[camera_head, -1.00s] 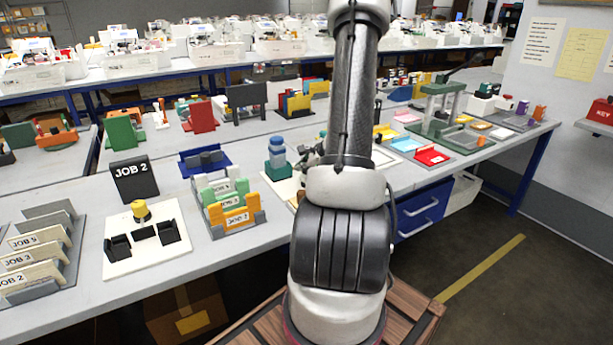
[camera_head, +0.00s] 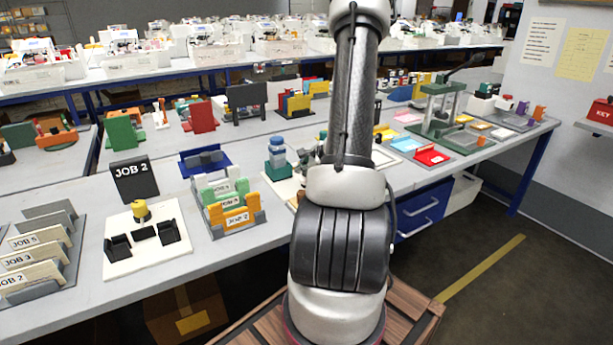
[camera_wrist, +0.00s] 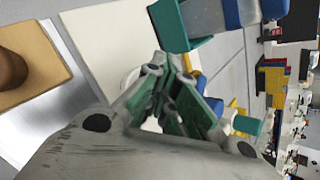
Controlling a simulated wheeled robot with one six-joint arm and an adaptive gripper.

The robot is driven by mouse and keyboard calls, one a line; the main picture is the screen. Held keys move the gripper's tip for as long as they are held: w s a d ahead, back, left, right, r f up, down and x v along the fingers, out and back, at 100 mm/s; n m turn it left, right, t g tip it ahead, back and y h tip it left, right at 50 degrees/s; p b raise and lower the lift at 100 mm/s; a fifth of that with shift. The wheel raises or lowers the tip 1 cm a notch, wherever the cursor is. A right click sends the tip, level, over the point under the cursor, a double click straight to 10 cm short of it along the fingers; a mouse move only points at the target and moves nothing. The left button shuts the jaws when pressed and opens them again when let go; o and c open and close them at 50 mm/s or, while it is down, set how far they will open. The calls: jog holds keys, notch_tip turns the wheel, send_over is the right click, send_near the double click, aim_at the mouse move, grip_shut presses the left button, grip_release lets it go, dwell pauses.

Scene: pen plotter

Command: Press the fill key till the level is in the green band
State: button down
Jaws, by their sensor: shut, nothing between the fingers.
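A teal block with a clear, blue-grey reservoir and blue top (camera_head: 277,158) stands on a pale board left of my arm in the head view. The teal block (camera_wrist: 182,28) and the clear reservoir (camera_wrist: 203,16) also show at the top of the wrist view. My gripper (camera_wrist: 172,80) is shut and empty, with green finger pads. It is close to the pale board (camera_wrist: 105,38), with the teal block just beyond the fingertips in the picture. In the head view my arm hides most of it. I cannot make out the fill key, the liquid level or the green band.
A tan block with a brown round part (camera_wrist: 25,65) lies at the left of the wrist view. Orange and green JOB card holders (camera_head: 233,216) stand left of the teal block in the head view. A red tray (camera_head: 432,155) lies to the right of my arm.

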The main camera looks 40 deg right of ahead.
aim_at(304, 178)
jog(key=shift+r, duration=1.1)
jog(key=shift+r, duration=0.1)
notch_tip(304, 178, up, 5)
jog(key=shift+f, duration=0.1)
dwell(1.0)
